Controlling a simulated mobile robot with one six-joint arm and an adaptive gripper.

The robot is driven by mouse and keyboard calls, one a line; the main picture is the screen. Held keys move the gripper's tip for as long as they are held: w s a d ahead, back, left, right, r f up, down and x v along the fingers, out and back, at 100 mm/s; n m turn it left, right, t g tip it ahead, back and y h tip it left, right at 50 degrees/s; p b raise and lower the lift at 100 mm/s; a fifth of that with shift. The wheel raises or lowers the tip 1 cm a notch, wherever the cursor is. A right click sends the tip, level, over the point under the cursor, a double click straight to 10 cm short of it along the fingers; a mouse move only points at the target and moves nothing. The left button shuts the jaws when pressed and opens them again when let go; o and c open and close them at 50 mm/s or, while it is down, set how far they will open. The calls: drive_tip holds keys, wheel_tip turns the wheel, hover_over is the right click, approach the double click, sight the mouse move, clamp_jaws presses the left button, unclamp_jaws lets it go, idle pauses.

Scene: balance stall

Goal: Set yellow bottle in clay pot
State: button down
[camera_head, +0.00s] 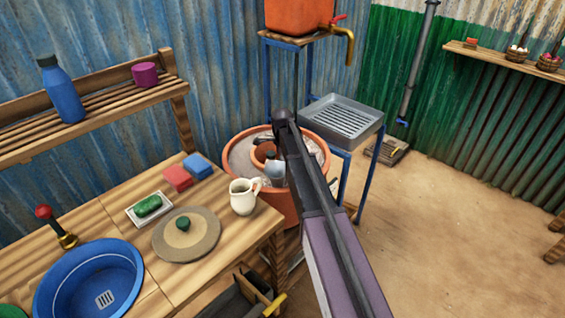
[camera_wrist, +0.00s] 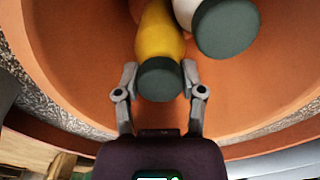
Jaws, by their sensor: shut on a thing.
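The clay pot (camera_head: 284,206) stands on the ground beyond the right end of the wooden table, partly covered by my arm. In the wrist view I look into its orange inside (camera_wrist: 75,60), ringed by grey speckled filling. My gripper (camera_wrist: 159,72) is shut on the yellow bottle (camera_wrist: 158,34) near its dark green cap. The yellow bottle is within the pot opening; whether its base touches the bottom is hidden. A white bottle (camera_wrist: 187,12) with a dark green cap is close to its right. In the head view my arm hides the yellow bottle.
The table holds a white jug (camera_head: 243,197) near the pot, a round lid (camera_head: 187,248) with a green knob, sponges (camera_head: 178,178), green soap (camera_head: 148,206) and a blue basin (camera_head: 88,285). A metal tray stand (camera_head: 345,118) is behind the pot. The floor at right is clear.

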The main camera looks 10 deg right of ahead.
drive_tip(key=shift+c, duration=1)
unclamp_jaws()
drive_tip(key=shift+f, duration=0.1)
wheel_tip(320, 180, up, 12)
drive_tip(key=p, duration=1.2)
drive_tip(key=s+n, duration=1.9)
drive_tip(key=s, duration=1)
drive_tip(key=shift+d+n, duration=0.15)
drive_tip(key=shift+n, duration=0.25)
